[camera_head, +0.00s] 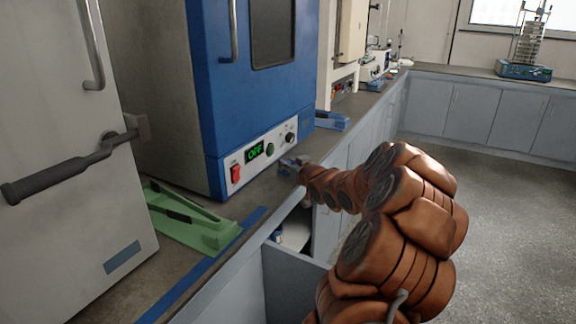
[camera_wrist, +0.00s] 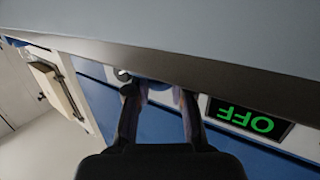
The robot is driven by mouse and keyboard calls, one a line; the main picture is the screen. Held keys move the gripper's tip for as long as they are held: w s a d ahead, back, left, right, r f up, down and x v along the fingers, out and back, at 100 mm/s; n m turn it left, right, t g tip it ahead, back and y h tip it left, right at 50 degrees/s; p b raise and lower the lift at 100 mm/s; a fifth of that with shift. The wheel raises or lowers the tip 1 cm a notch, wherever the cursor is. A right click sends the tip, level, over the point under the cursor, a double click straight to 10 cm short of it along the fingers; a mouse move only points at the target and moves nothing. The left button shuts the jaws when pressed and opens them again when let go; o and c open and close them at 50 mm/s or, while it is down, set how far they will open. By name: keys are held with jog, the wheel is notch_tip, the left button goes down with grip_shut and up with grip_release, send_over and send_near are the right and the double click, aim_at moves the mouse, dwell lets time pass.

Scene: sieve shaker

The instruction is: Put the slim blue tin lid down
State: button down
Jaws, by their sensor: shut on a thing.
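My gripper (camera_head: 290,165) is low at the front edge of the counter, before the blue oven. In the wrist view my gripper (camera_wrist: 159,95) has its two dark fingers apart, with a small blue piece, seemingly the slim blue tin lid (camera_wrist: 160,97), between their tips. Most of the lid is hidden by the fingers and by a broad grey surface with a dark edge across the top. In the head view I cannot clearly make out the lid. I cannot tell whether it touches the counter.
The blue oven (camera_head: 262,95) shows OFF on its display. A green tray-like object (camera_head: 190,225) lies on the counter (camera_head: 245,203) at left, and a blue one (camera_head: 330,121) beyond the oven. The white door (camera_head: 60,220) is at left.

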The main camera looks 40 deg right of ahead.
jog(key=shift+f, duration=0.2)
jog(key=c, duration=1)
grip_release()
jog(key=shift+s+r, duration=0.15)
jog(key=shift+r, duration=0.1)
jog(key=p+v, duration=0.1)
jog(key=v, duration=1)
jog(key=shift+s+a, duration=0.25)
jog(key=shift+s, duration=0.05)
